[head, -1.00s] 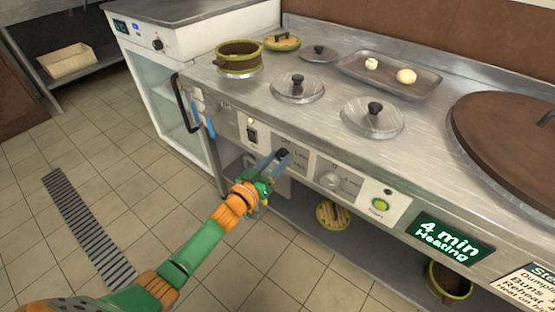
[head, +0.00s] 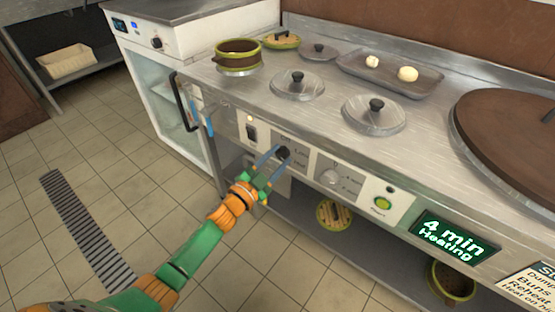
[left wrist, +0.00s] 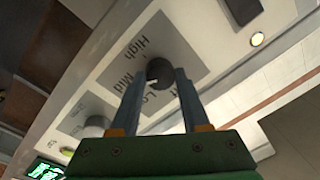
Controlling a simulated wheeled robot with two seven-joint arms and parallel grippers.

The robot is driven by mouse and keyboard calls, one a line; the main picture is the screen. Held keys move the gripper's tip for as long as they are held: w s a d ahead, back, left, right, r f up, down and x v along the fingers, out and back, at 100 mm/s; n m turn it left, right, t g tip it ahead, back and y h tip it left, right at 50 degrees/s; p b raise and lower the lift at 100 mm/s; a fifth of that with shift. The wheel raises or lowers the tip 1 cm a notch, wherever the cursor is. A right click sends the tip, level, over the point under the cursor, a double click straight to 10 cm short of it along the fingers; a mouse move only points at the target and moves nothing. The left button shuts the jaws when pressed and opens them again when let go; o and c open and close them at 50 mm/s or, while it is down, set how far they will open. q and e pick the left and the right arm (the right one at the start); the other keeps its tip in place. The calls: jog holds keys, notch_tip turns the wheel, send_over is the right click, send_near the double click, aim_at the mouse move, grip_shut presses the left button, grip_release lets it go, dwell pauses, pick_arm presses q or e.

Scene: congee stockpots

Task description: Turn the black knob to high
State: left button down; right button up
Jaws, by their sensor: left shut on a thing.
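The black knob (head: 282,152) sits on a grey label plate on the front panel of the steel counter. In the left wrist view the knob (left wrist: 159,72) is a round black cap, with "High", "Mid" and "Low" printed around it. My left gripper (head: 284,154) is at the panel with its two blue-grey fingers on either side of the knob, shut on it. In the left wrist view the fingers of the gripper (left wrist: 164,76) partly cover the knob and the "Low" print. I cannot tell for sure which mark the knob points to. My right gripper is not in view.
A pale knob (head: 330,177), a green button (head: 382,203) and a lit "4 min Heating" display (head: 453,238) are to the right on the panel. A switch (head: 251,132) is to the left. Lids, a pot (head: 238,57) and a tray (head: 388,77) stand on top.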

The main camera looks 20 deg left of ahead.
pick_arm(q)
jog(key=m, duration=0.3)
jog(key=shift+f+b, duration=0.1)
jog(key=shift+b, duration=0.25)
jog(key=m+b, duration=0.1)
jog(key=m, duration=0.3)
jog(key=shift+m+h, duration=0.3)
jog(key=shift+m, duration=0.1)
jog(key=m, duration=0.2)
jog(key=shift+m+b, duration=0.3)
jog(key=shift+m, duration=0.7)
jog(key=shift+m+h+b, duration=0.3)
jog(key=shift+m, duration=0.4)
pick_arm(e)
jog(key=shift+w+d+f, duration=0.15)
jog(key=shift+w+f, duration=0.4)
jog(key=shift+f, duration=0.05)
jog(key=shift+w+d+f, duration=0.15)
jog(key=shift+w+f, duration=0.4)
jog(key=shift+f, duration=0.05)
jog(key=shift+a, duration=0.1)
pick_arm(q)
jog(key=shift+c, duration=1.9)
grip_release()
